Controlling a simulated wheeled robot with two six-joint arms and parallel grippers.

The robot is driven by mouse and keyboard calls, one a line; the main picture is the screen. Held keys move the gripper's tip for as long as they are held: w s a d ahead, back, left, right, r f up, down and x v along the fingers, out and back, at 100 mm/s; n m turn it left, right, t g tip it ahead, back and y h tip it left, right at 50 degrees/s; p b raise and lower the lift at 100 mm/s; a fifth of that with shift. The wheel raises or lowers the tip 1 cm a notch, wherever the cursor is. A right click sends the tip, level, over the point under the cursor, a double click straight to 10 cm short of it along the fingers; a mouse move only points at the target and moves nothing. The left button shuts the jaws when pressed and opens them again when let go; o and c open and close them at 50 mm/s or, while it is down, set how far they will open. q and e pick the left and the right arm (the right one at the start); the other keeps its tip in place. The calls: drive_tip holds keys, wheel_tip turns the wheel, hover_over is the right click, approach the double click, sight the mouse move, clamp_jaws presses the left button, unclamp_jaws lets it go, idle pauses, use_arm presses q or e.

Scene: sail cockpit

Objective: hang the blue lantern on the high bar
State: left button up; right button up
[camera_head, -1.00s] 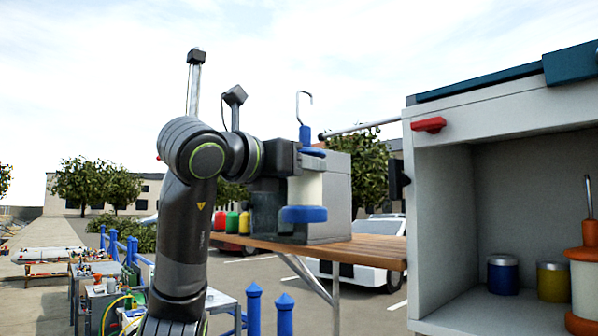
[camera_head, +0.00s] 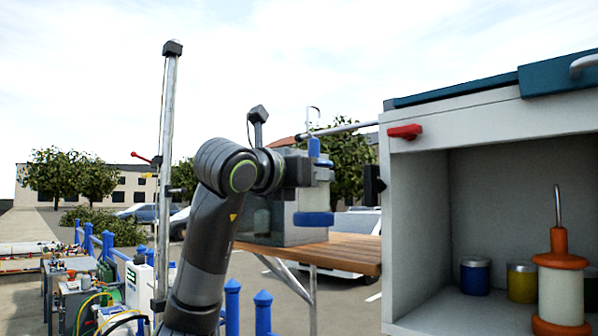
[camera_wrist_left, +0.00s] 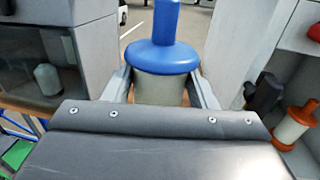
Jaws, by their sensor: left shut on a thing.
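The blue lantern (camera_head: 313,200) has a pale body, a blue base, a blue top and a thin metal hook. My left gripper (camera_head: 303,170) is shut on its body and holds it upright in the air. In the left wrist view the lantern (camera_wrist_left: 165,58) stands between the two fingers (camera_wrist_left: 160,92). The high bar (camera_head: 350,128) is a grey rod reaching left from the cabinet. The hook overlaps the bar near its free end in the head view; I cannot tell whether it is over, in front of or behind it. My right gripper is not in view.
The open cabinet (camera_head: 390,230) at right holds an orange lantern (camera_head: 561,288), a blue can (camera_head: 475,277) and a yellow can (camera_head: 522,283). A red part (camera_head: 405,132) is on its front. A wooden table (camera_head: 340,252) with a grey box (camera_head: 285,235) stands behind the arm.

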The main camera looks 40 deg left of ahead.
use_arm(q)
drive_tip(key=w+f, duration=0.2)
drive_tip(key=w, duration=0.4)
drive_tip(key=shift+w+d+p, duration=0.25)
drive_tip(key=shift+w+p, duration=0.1)
drive_tip(key=shift+p, duration=0.1)
drive_tip(key=shift+f, duration=0.1)
idle(0.4)
drive_tip(key=o, duration=1.2)
